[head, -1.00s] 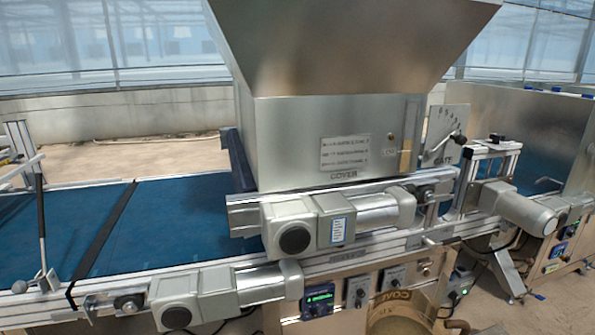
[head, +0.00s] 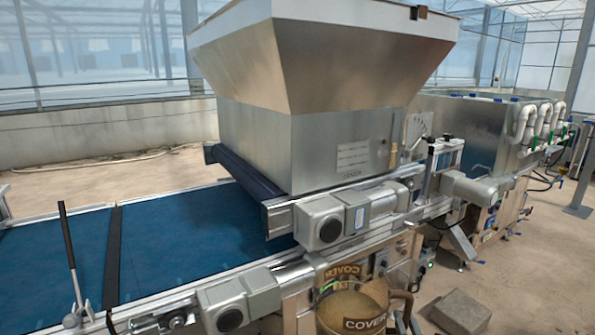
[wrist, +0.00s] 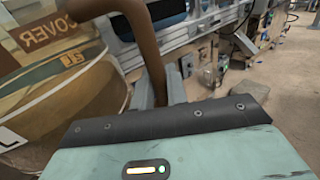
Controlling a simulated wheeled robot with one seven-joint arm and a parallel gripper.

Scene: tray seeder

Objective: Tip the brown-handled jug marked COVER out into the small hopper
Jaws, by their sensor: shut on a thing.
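The clear jug (head: 340,316) marked COVER is at the bottom of the head view, cut off by the picture's edge. It looks roughly upright and holds brown material. Its brown handle (head: 406,305) is on the right side. In the wrist view the jug (wrist: 60,80) fills the left, and my gripper (wrist: 160,90) is shut on the brown handle (wrist: 148,45). The metal hopper (head: 300,140), with a flared top, stands above and behind the jug in the head view. The jug is apart from its rim. The hopper's inside is hidden.
A blue belt (head: 180,240) runs left from under the hopper. Motors (head: 325,222) and rails stick out on the near side, close to the jug. A grey block (head: 460,311) lies on the floor at right. Open floor lies beyond it.

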